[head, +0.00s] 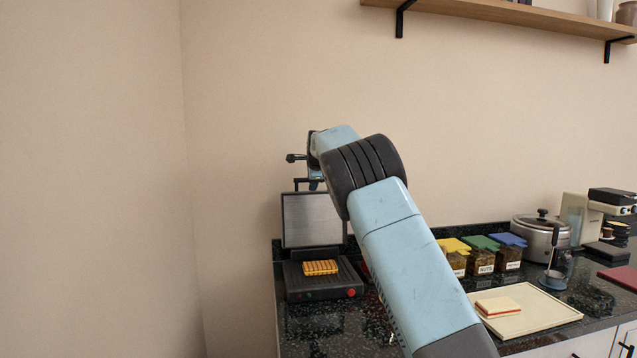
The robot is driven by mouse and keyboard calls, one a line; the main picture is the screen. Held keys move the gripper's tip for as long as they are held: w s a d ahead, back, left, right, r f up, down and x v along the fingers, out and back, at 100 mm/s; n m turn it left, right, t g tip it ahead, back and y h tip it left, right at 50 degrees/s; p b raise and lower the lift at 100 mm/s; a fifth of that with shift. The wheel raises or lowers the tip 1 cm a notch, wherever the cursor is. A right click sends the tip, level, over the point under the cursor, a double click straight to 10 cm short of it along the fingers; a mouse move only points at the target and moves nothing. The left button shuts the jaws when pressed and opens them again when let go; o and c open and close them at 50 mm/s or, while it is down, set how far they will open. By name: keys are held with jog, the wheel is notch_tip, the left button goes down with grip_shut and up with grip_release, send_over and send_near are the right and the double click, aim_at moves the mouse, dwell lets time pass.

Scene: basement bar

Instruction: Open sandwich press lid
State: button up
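The sandwich press (320,286) stands on the dark counter at the left end. Its lid (312,220) is raised and stands nearly upright, with the grey inner plate facing me. A yellow, grid-marked sandwich (320,267) lies on the lower plate. A dark handle (302,182) shows at the lid's top edge. My gripper (315,182) is at the top of the lid, close to this handle. My wrist hides much of the gripper, so I cannot tell whether its fingers touch the handle or are open or shut.
Jars with yellow, green and blue lids (482,262) stand right of my arm. A cream tray (545,313) holds another sandwich (498,306). A pot (540,230) and a coffee machine (585,215) stand further right. A shelf (510,14) hangs above. Wall space left of the press is bare.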

jog(key=v, duration=1.3)
jog(key=shift+s, duration=0.1)
jog(key=s+d+n+g, duration=0.1)
jog(key=s+d+n, duration=0.2)
jog(key=s+d, duration=0.75)
jog(key=s+d+n+g, duration=0.1)
jog(key=s+d+n, duration=0.2)
jog(key=s+d, duration=0.75)
jog(key=s+f+n, duration=0.3)
jog(key=s+f, duration=0.2)
jog(key=s, duration=0.7)
jog(key=s+f+n+g+h, duration=0.1)
jog(key=s+f+n, duration=0.2)
jog(key=s, duration=1)
jog(key=s+a+f+n, duration=0.1)
jog(key=s+f+n, duration=0.3)
jog(key=s, duration=0.9)
notch_tip(320, 180, down, 3)
jog(key=shift+f+g+h, duration=0.1)
jog(key=shift+g+h, duration=0.2)
jog(key=shift+g, duration=0.1)
